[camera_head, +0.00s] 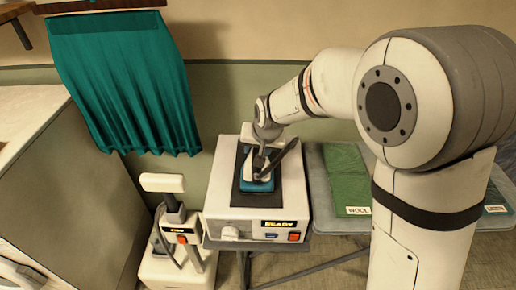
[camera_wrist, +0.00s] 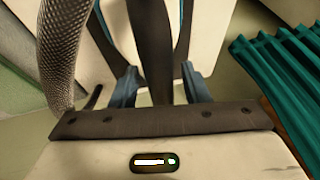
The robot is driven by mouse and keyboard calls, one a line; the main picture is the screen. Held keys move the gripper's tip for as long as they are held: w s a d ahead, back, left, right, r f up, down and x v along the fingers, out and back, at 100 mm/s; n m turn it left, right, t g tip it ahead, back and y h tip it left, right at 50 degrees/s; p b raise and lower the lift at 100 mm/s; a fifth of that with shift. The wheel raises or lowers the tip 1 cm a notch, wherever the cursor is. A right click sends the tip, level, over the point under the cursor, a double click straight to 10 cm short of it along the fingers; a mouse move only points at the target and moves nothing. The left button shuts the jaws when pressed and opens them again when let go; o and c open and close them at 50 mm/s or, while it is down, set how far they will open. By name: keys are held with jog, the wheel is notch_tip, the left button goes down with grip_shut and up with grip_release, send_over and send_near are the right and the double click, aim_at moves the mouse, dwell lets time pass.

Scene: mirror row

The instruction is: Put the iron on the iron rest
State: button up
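The iron (camera_head: 257,185) has a teal body and sits on the dark pad of the iron rest, a white box (camera_head: 228,221) with a lit READY sign, in the head view. My gripper (camera_head: 262,160) is low over the iron, at its dark handle. In the wrist view the dark handle (camera_wrist: 152,50) runs up the middle, between two blue parts. A grey braided cord (camera_wrist: 62,45) is at the left.
A white appliance (camera_head: 180,230) with a lit sign stands left of the rest. An ironing board (camera_head: 325,215) with a green cloth (camera_head: 345,170) labelled WOOL is on the right. A teal curtain (camera_head: 120,80) hangs behind, and a cabinet (camera_head: 70,190) is at the left.

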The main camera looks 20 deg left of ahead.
jog(key=shift+o, duration=0.2)
jog(key=shift+r, duration=0.2)
jog(key=b+v, duration=0.1)
jog(key=v, duration=1.1)
jog(key=s+d+m+h, duration=0.1)
jog(key=s+d, duration=0.2)
jog(key=d, duration=0.6)
jog(key=s+d+h, duration=0.1)
jog(key=s+d, duration=0.2)
jog(key=d, duration=0.6)
jog(key=s+d+f+m+g+h, duration=0.1)
jog(key=s+d+f, duration=0.2)
jog(key=s+d, duration=0.7)
jog(key=shift+s+f, duration=0.25)
jog(key=shift+f, duration=0.15)
